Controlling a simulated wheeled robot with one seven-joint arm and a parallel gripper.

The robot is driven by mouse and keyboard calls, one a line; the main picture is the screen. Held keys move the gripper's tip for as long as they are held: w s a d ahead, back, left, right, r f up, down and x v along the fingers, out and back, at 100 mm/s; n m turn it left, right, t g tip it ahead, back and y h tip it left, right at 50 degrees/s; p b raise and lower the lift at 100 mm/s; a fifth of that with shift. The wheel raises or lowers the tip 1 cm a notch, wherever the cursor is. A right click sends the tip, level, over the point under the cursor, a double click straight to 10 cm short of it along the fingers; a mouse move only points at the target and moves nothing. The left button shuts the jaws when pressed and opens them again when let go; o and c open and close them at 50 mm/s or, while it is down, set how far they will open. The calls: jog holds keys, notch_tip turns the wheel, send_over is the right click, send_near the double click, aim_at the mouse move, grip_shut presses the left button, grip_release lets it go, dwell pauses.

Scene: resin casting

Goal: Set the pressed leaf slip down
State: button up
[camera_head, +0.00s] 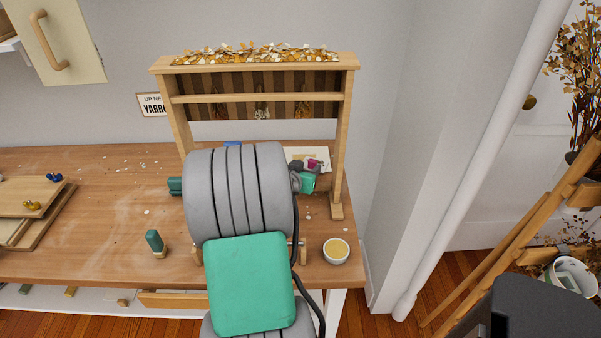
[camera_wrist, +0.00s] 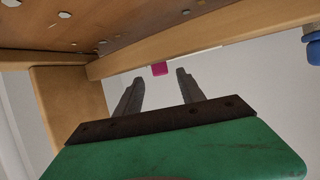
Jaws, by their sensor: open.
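A white sheet (camera_head: 296,152) lies on the bench under the wooden rack, partly behind my arm. A small magenta piece (camera_head: 313,163) shows over it, close to the end of my gripper. I cannot tell whether either one is the pressed leaf slip, or whether the magenta piece rests on the sheet. In the wrist view my gripper (camera_wrist: 157,88) has its two fingers apart with nothing between them. A magenta piece (camera_wrist: 159,69) shows just beyond the fingertips, by a wooden edge. In the head view my wrist and arm hide most of my gripper.
The wooden rack (camera_head: 258,98) stands around my gripper, its right post close by. A bowl of yellow material (camera_head: 336,251) sits at the bench's front right. A green-handled stamp-like tool (camera_head: 155,243) stands left of my arm. The left bench (camera_head: 100,215) is mostly clear, with boards (camera_head: 30,200) further left.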

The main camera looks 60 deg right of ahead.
jog(key=v, duration=0.8)
jog(key=shift+a+r, duration=0.1)
jog(key=shift+a, duration=0.2)
jog(key=w+a+r+n+t+y+p, duration=0.2)
jog(key=w+a+n+y, duration=0.2)
jog(key=w+a, duration=0.6)
jog(key=w+a+r+n+t+y+p, duration=0.15)
jog(key=w+a+n+y, duration=0.3)
jog(key=a, duration=0.95)
jog(key=s+a+r+n+y+p, duration=0.1)
jog(key=a+n, duration=0.1)
jog(key=a, duration=0.4)
jog(key=s+a+r+n+y+p, duration=0.1)
jog(key=a+n+y, duration=0.1)
jog(key=a, duration=0.5)
jog(key=s+a+r+n+g+y+p, duration=0.1)
jog(key=a+n, duration=0.3)
jog(key=a, duration=0.2)
jog(key=shift+a+r+y, duration=0.3)
jog(key=shift+y, duration=0.05)
